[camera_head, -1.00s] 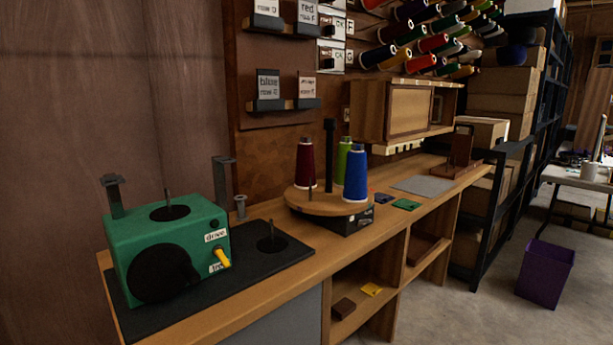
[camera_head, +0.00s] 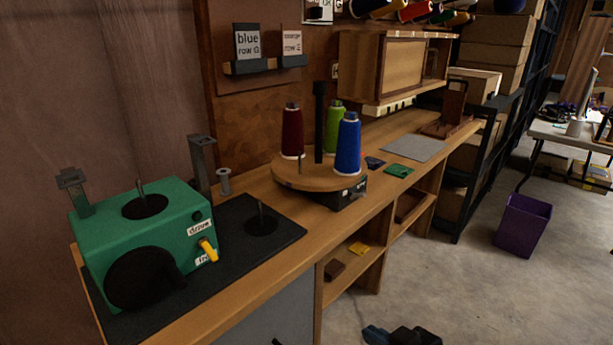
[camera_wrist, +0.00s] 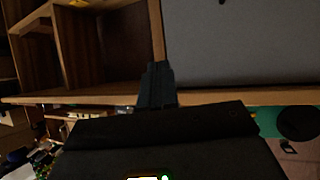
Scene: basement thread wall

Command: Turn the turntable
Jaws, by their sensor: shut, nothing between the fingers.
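The turntable (camera_head: 318,180) is a round wooden disc on a dark base on the bench. It carries a dark red cone (camera_head: 292,132), a green cone (camera_head: 334,128) and a blue cone (camera_head: 347,146) of thread around a black centre post (camera_head: 320,120). A thin peg stands near its front left rim. My gripper (camera_wrist: 157,72) is shut and empty in the wrist view, in front of the bench's lower front. A dark blue-black part at the bottom edge of the head view looks like my gripper, well below and apart from the turntable. The turntable is not clear in the wrist view.
A green machine (camera_head: 150,245) with a yellow lever stands left on a black mat (camera_head: 285,228). Green and blue pieces and a grey sheet (camera_head: 414,148) lie right of the turntable. A wooden cabinet (camera_head: 390,68) hangs behind. Open floor lies in front; a purple bin (camera_head: 522,225) stands right.

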